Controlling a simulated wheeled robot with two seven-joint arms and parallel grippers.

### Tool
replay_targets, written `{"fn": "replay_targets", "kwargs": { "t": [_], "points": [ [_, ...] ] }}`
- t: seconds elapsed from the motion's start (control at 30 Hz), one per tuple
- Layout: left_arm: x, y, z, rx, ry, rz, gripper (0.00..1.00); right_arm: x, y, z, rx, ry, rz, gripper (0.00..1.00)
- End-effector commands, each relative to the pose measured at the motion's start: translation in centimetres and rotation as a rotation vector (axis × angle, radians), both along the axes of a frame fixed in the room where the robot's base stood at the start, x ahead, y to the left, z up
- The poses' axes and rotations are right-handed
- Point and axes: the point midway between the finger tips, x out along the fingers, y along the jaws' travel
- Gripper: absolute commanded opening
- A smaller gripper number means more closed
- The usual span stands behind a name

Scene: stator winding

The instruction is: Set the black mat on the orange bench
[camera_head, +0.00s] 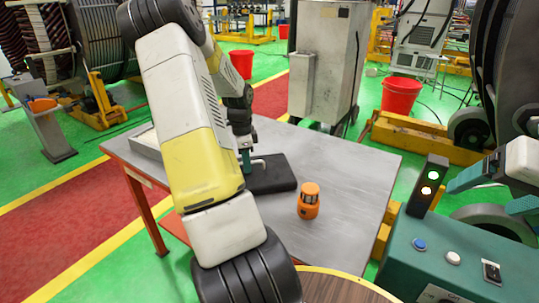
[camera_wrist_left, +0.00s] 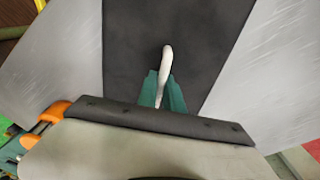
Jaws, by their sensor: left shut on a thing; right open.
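The black mat (camera_head: 272,178) is level on or just above the grey top of the orange-legged bench (camera_head: 360,165); I cannot tell whether it touches. My left gripper (camera_head: 246,160) is over the mat, shut on its pale curved handle. In the left wrist view the handle (camera_wrist_left: 167,58) rises between the green fingers (camera_wrist_left: 161,92), with the black mat (camera_wrist_left: 205,45) behind it and grey bench top on both sides. My left arm hides part of the mat. My right gripper (camera_head: 480,198) is open and empty at the right, off the bench.
An orange lantern-like object (camera_head: 308,203) stands on the bench right of the mat. A shallow grey tray (camera_head: 148,143) sits at the bench's left edge. A green console (camera_head: 450,255) with buttons and a signal light (camera_head: 428,186) stands at right. The bench's right part is clear.

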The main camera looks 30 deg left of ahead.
Motion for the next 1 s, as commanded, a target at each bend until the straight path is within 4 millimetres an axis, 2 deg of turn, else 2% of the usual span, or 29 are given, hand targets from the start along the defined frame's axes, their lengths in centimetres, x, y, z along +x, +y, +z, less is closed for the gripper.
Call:
{"fn": "replay_targets", "kwargs": {
  "t": [0.2, 0.23, 0.3, 0.33, 0.63, 0.73, 0.87, 1.0],
  "points": [
    [0.0, 0.0, -0.2, 0.000, 0.000, 0.000, 0.00, 0.0, 0.0, 0.0, 0.000, 0.000, 0.000, 0.81],
    [0.0, 0.0, -0.2, -0.001, 0.001, 0.000, 0.17, 0.0, 0.0, 0.0, 0.000, 0.000, 0.000, 0.81],
    [0.0, 0.0, -0.2, -0.001, 0.001, 0.000, 0.30, 0.0, 0.0, 0.0, 0.000, 0.000, 0.000, 0.81],
    [0.0, 0.0, -0.2, -0.001, 0.001, 0.000, 0.32, 0.0, 0.0, 0.0, 0.000, 0.000, 0.000, 0.81],
    [0.0, 0.0, -0.1, 0.000, 0.000, 0.001, 0.32, 0.0, 0.0, 0.0, 0.000, 0.000, 0.000, 0.81],
    [0.0, 0.0, 0.5, 0.001, -0.001, 0.001, 0.32, 0.0, 0.0, 0.0, 0.000, 0.000, 0.000, 0.81],
    [0.0, 0.2, 2.6, 0.003, -0.002, 0.001, 0.32, 0.0, 0.0, 0.0, 0.000, 0.000, 0.000, 0.81],
    [-0.2, 0.4, 5.7, 0.004, -0.003, 0.002, 0.32, 0.0, 0.0, 0.0, 0.000, 0.000, 0.000, 0.81]
  ]
}}
